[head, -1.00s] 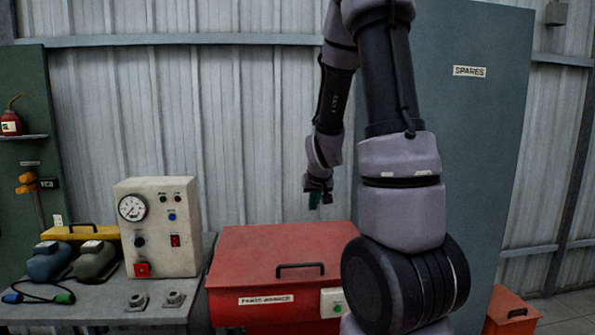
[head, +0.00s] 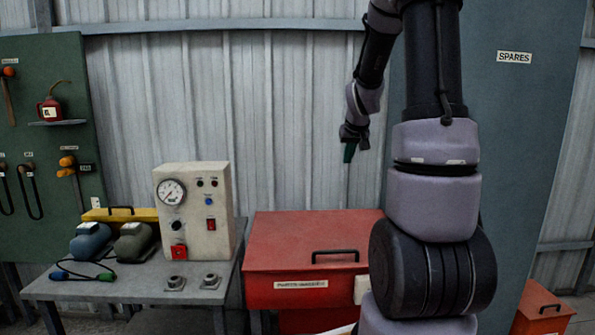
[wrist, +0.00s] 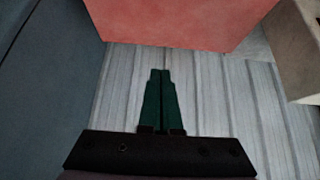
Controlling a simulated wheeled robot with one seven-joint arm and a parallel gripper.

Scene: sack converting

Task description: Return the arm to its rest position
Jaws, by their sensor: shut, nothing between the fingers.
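My gripper (head: 349,153) hangs in the air above the back of the red lidded bin (head: 300,290) in the head view, in front of the corrugated wall. Its green fingers (wrist: 162,100) are together and empty in the wrist view. My arm is folded, with its upper links rising out of the top of the head view. The wrist view also shows part of the red bin (wrist: 185,20), apart from the fingers.
A grey bench (head: 120,290) at left holds a control box (head: 195,205) with a gauge, two rounded units and a cable. A tall blue-grey spares cabinet (head: 525,130) stands behind my arm at right. A small red bin (head: 540,310) is at lower right.

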